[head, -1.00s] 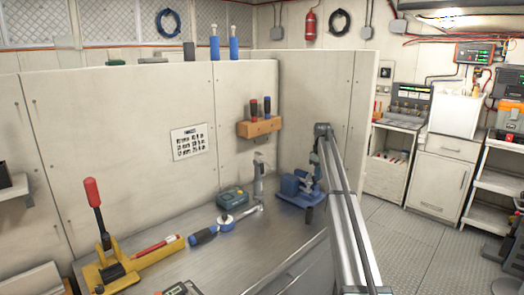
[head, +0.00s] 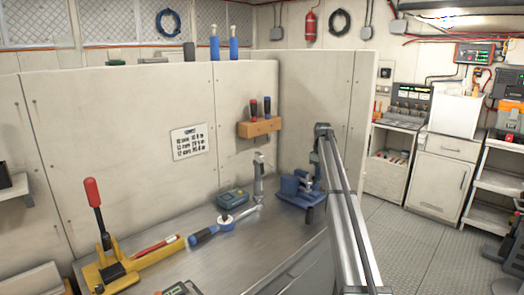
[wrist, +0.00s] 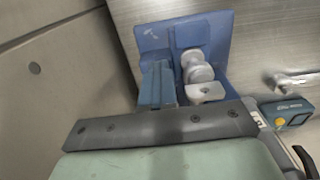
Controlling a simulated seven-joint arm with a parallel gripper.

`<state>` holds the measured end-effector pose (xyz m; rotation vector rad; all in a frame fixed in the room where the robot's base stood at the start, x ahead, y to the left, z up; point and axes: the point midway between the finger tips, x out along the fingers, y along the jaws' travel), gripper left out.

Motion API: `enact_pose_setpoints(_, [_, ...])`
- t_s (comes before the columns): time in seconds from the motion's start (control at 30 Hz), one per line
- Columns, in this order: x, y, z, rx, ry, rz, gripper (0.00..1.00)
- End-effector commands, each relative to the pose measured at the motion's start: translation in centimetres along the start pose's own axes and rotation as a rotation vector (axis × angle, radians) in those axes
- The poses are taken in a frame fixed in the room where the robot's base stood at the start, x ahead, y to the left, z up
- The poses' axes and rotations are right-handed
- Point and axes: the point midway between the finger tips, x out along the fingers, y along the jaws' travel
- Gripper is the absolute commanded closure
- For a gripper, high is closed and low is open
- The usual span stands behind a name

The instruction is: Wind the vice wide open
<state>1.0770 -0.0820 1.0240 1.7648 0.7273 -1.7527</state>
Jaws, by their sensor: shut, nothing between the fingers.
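The blue vice (head: 297,187) stands on the metal bench near its right end, beside the partition. In the wrist view, its blue base (wrist: 155,36), pale round collars and a pale block with a hole (wrist: 205,92) show. My gripper (wrist: 155,75) shows there as two blue-grey fingers close together, shut and empty, just left of the pale parts. I cannot tell whether they touch the vice. In the head view, my arm hides part of the vice's right side, and the fingertips are not clear. How far apart the vice's jaws stand is not clear.
A teal device (head: 232,198), a blue-handled tool (head: 205,234) and a metal stand (head: 259,180) are left of the vice. A yellow press with a red lever (head: 93,193) stands at the bench's left. The partition (head: 150,110) rises close behind.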

Motion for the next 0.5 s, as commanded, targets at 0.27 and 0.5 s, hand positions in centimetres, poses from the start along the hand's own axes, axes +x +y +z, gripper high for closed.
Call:
enact_pose_setpoints(0.27, [1.2,0.8,0.1,0.003,-0.006,-0.004,1.0])
enact_pose_setpoints(0.5, [1.1,1.7,0.1,0.005,-0.005,-0.001,1.0])
